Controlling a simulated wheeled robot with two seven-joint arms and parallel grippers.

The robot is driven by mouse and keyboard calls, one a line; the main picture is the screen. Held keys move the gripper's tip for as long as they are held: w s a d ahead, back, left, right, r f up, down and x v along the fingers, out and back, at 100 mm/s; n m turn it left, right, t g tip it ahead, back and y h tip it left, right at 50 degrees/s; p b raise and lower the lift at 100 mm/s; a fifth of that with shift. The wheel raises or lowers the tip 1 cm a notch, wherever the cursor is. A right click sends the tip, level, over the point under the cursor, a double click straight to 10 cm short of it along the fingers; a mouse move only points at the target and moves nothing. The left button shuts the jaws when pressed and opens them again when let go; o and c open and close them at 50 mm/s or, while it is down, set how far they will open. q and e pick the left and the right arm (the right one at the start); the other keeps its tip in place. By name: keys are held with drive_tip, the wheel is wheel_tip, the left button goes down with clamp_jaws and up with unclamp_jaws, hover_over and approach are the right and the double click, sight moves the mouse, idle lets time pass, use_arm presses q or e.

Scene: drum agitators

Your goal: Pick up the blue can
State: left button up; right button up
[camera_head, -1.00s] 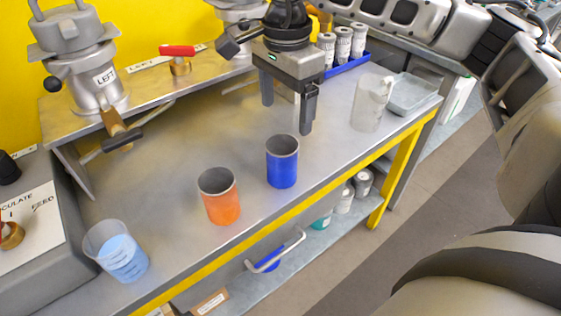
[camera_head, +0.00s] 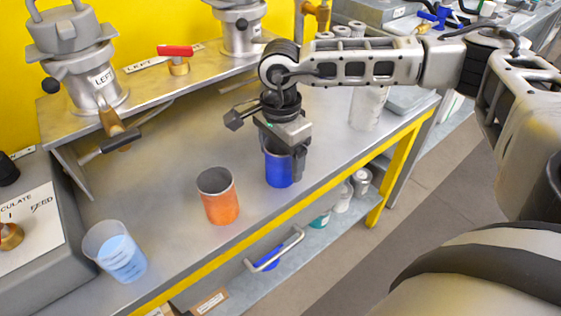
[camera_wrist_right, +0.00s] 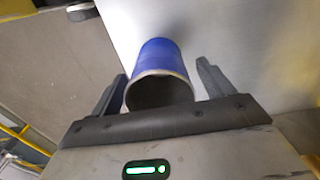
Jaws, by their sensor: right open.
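The blue can (camera_head: 278,171) stands upright on the grey bench, right of the orange can. My right gripper (camera_head: 283,160) is over it, with the palm hiding part of its rim and one finger showing at its right side. In the right wrist view the blue can (camera_wrist_right: 159,62) lies between the two open fingers of my right gripper (camera_wrist_right: 162,88), its open rim towards the palm. A gap shows on the right side; the left finger is close to the can. My left gripper is not in view.
An orange can (camera_head: 219,197) and a clear beaker with blue liquid (camera_head: 120,256) stand to the left on the bench. A clear pitcher (camera_head: 367,107) stands to the right. A metal vessel marked LEFT (camera_head: 92,75) is on the raised shelf behind.

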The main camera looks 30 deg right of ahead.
drive_tip(key=c, duration=1.1)
drive_tip(key=shift+o, duration=0.2)
drive_tip(key=shift+r, duration=0.1)
